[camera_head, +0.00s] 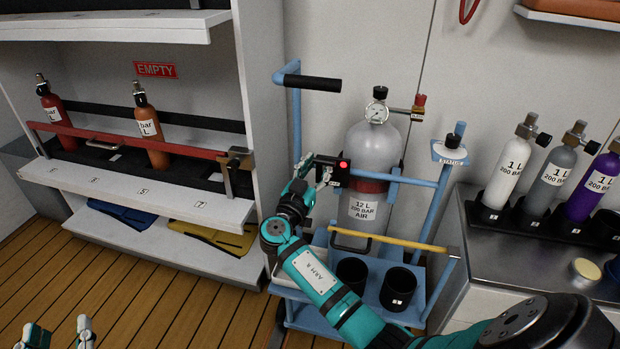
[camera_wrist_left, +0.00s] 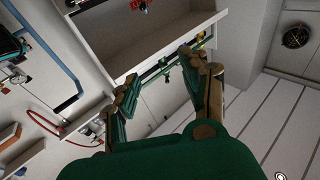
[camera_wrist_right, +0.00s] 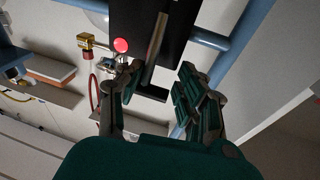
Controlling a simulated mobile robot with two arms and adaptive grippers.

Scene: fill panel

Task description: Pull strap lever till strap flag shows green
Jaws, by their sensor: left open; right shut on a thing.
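The strap flag (camera_head: 343,164) shows red on the black strap buckle (camera_head: 334,173), at the left side of the grey 12 L air cylinder (camera_head: 374,155). The flag also shows red in the right wrist view (camera_wrist_right: 121,45). My right gripper (camera_head: 318,178) is at the buckle, shut on the strap lever (camera_wrist_right: 156,45), a dark bar running between the fingers in the right wrist view. How deep the grip is cannot be told. The red strap (camera_head: 369,186) goes around the cylinder. My left gripper (camera_head: 58,333) is open and empty at the bottom left, low over the floor.
The blue trolley (camera_head: 296,125) carries the cylinder, with black cups (camera_head: 397,290) and a yellow bar (camera_head: 385,238) in front. A shelf rack (camera_head: 150,190) with a red bar stands left. A bench with small cylinders (camera_head: 505,172) stands right. Wooden floor is free at lower left.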

